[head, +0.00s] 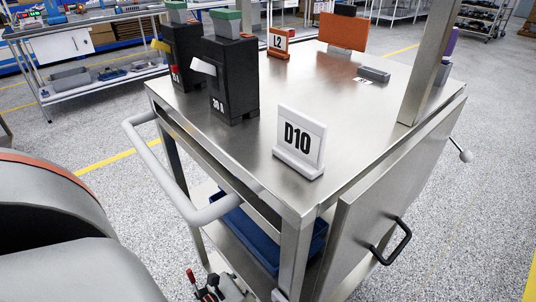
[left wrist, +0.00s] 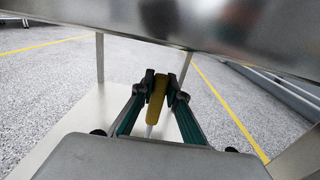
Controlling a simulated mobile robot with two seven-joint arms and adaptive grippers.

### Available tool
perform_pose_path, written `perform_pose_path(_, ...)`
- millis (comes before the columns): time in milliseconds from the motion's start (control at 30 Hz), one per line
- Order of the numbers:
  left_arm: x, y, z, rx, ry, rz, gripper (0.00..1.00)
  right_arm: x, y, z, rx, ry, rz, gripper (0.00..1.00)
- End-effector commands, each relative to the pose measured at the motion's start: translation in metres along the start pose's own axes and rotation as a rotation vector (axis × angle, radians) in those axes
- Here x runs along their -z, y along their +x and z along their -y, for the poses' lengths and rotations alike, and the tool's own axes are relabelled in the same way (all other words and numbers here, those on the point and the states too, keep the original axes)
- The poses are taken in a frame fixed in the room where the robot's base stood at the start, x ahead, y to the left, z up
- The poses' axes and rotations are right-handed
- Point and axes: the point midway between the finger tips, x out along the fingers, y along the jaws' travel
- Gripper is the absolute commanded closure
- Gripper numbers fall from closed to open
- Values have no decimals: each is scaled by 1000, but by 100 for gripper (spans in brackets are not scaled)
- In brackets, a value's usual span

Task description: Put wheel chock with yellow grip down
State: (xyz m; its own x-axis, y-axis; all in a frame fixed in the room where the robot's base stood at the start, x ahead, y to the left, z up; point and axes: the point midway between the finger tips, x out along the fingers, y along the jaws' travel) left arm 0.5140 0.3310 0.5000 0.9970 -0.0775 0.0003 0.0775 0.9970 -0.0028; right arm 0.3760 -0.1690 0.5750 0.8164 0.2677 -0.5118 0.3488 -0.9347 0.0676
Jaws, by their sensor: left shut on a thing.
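In the left wrist view my left gripper (left wrist: 160,88) is shut on the yellow grip (left wrist: 157,97) of the wheel chock. The grip is tilted slightly, and a pale rod (left wrist: 149,130) runs from it toward the camera. The chock's body cannot be made out, so I cannot tell whether it touches anything. A metal surface spans the top of this view, above and beyond the gripper. The head view does not clearly show my left gripper or the chock. My right gripper is in neither view.
A steel cart (head: 235,150) with a grey push handle (head: 182,188) fills the head view's middle. It carries a D10 sign (head: 300,142) and black breaker units (head: 232,80); a blue bin (head: 252,238) sits below. Small red-and-black parts (head: 207,286) show at the bottom. Speckled floor lies right.

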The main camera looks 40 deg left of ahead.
Motion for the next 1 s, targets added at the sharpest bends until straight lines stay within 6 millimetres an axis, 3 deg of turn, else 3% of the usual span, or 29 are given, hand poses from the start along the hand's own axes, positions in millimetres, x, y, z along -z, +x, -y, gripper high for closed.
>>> perform_pose_path(67, -4, 8, 0, -2, -3, 10, 100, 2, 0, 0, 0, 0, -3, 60)
perform_pose_path(200, 9, 7, 0, -2, -3, 3, 100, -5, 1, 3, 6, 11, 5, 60)
perform_pose_path(433, 32, 6, 0, -2, -3, 1, 100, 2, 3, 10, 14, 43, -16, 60)
perform_pose_path(633, 31, 8, 0, -1, -3, 8, 100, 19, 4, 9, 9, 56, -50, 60)
perform_pose_path(933, 36, 7, 0, -1, -3, 5, 100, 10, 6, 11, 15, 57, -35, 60)
perform_pose_path(967, 38, 6, 0, 1, 0, 0, 81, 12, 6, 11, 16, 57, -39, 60)
perform_pose_path(1000, 37, 7, 0, 1, 0, 1, 70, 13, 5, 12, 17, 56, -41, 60)
